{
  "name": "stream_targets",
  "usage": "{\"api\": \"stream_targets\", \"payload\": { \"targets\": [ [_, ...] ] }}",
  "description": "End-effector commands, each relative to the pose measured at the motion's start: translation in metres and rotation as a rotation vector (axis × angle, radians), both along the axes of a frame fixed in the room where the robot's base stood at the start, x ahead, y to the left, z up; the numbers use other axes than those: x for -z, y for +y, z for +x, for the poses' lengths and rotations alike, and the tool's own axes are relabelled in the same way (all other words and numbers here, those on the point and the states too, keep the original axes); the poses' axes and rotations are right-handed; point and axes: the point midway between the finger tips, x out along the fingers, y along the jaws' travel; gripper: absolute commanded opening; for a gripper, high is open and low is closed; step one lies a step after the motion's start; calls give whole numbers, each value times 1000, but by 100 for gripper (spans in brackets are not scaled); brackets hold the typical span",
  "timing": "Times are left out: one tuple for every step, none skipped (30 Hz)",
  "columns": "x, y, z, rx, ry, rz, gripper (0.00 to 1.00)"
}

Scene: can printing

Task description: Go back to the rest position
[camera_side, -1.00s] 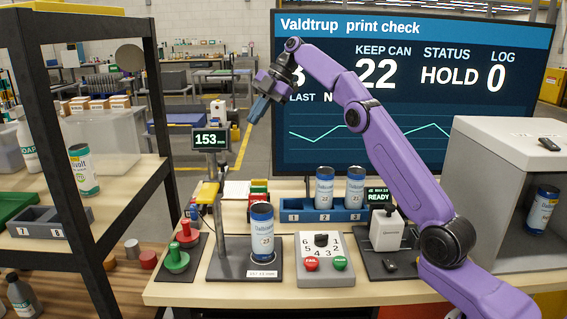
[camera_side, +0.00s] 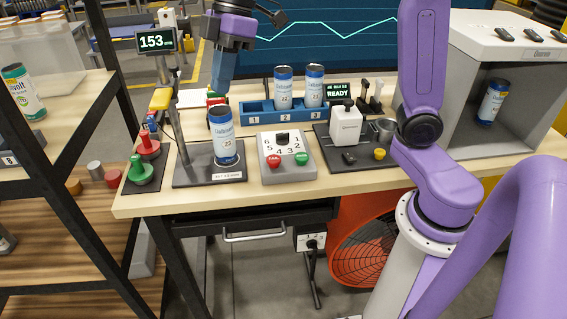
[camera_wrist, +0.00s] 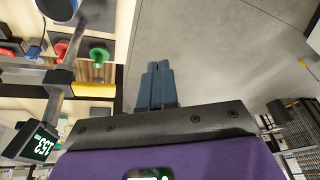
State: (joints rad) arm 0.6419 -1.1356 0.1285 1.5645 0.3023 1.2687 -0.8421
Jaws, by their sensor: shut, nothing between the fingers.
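My gripper (camera_side: 222,82) points down above the bench, over and just behind the blue and white can on the gauge stand, apart from it as far as I can tell. In the wrist view my blue fingers (camera_wrist: 157,68) are together with nothing between them. The can (camera_side: 222,135) stands upright on the dark gauge base (camera_side: 188,177), below the display reading 153 (camera_side: 156,40).
Two cans (camera_side: 283,88) stand in a blue numbered rack (camera_side: 262,122). A control box (camera_side: 283,157) with a dial and red and green buttons is at the front. A grey cabinet (camera_side: 520,48) holds another can (camera_side: 492,102). A black-framed shelf (camera_side: 88,215) stands at the left.

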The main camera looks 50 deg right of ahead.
Motion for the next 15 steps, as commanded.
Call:
{"api": "stream_targets", "payload": {
  "targets": [
    [10,1,-23,11,20,-25,0],
    [17,1,-36,21,31,-43,0],
    [25,0,-52,36,44,-63,0],
    [31,-1,-65,46,51,-79,0],
    [38,-3,-77,56,58,-96,0],
    [46,-6,-94,69,66,-118,0],
    [53,-9,-106,78,70,-134,0],
    [60,-13,-118,86,73,-149,0],
    [69,-19,-134,98,77,-171,0],
    [75,-23,-145,105,77,-186,0],
    [82,-28,-157,114,78,-200,0],
    [90,-36,-171,123,76,-219,0],
    [97,-42,-181,129,75,-232,0],
    [103,-48,-191,135,72,-244,0],
    [110,-55,-202,142,69,-258,0]
  ]
}}
